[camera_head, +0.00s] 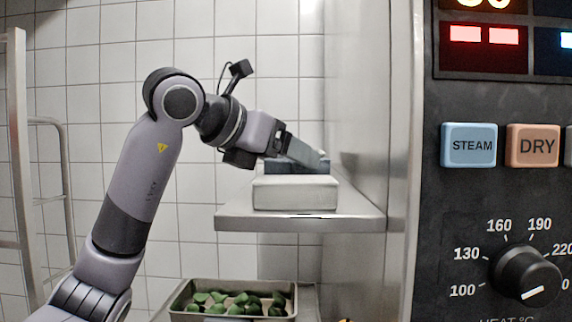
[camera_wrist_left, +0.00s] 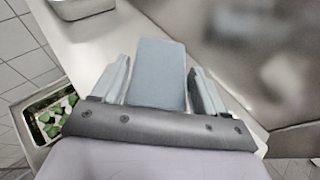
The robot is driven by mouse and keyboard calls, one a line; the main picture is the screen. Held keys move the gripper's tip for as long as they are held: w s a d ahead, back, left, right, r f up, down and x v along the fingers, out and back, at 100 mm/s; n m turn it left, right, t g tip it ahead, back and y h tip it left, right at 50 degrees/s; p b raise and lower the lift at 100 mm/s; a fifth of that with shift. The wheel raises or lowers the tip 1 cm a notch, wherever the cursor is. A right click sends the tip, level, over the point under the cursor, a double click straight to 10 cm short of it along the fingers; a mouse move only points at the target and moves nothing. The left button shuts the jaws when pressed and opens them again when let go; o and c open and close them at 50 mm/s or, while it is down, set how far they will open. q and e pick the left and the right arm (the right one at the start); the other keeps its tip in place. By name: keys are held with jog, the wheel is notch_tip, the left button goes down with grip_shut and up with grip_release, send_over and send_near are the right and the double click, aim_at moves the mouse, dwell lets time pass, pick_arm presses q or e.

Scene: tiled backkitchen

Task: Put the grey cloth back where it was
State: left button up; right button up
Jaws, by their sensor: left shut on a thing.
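The grey cloth (camera_wrist_left: 160,72) is a blue-grey folded slab between the two fingers of my left gripper (camera_wrist_left: 160,88) in the left wrist view. In the head view, my left gripper (camera_head: 308,153) reaches in from the left over the steel shelf (camera_head: 300,218). I cannot tell whether the cloth touches the shelf. My right gripper is not in view.
The pale block sits at the shelf's front. A metal tray (camera_head: 290,303) with several green pieces stands below. A steel wall is right of the shelf. The oven control panel (camera_head: 480,205) fills the right side. A metal rack (camera_head: 18,150) stands at the far left.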

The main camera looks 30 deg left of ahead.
pick_arm(q)
jog(key=shift+f, duration=0.55)
jog(key=shift+f, duration=0.2)
jog(key=o, duration=1.1)
jog(key=shift+c, duration=0.2)
jog(key=shift+r, duration=0.1)
jog(key=shift+s+r, duration=0.1)
jog(key=shift+r, duration=0.1)
jog(key=b+v, duration=0.1)
jog(key=v, duration=1.1)
jog(key=shift+f, duration=0.15)
